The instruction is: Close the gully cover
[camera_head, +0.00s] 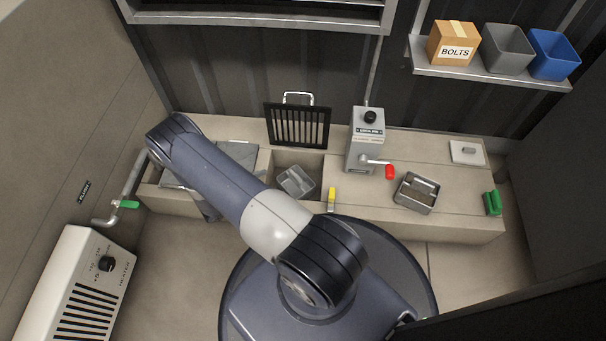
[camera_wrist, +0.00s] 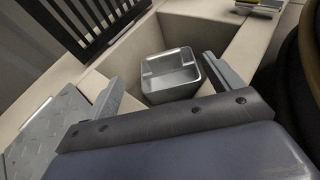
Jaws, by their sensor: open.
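The gully cover, a dark barred grate (camera_head: 298,126) with a pale handle (camera_head: 298,97) on its top edge, stands upright at the back edge of the square gully opening (camera_head: 313,163). Its bars also show at the upper left of the wrist view (camera_wrist: 97,20). A grey metal tray (camera_head: 295,181) sits inside the gully; in the wrist view the tray (camera_wrist: 168,75) lies beyond my fingers. My gripper (camera_wrist: 160,88) is open and empty, with its two fingers apart above the gully area. In the head view my arm hides the gripper.
A grey box with a red-handled crank (camera_head: 366,140) stands right of the gully. A yellow-topped item (camera_head: 332,197) is at the gully's front right. A metal tin (camera_head: 416,193) and a green item (camera_head: 492,203) lie further right. A grey chequered plate (camera_wrist: 52,127) lies left of the gully.

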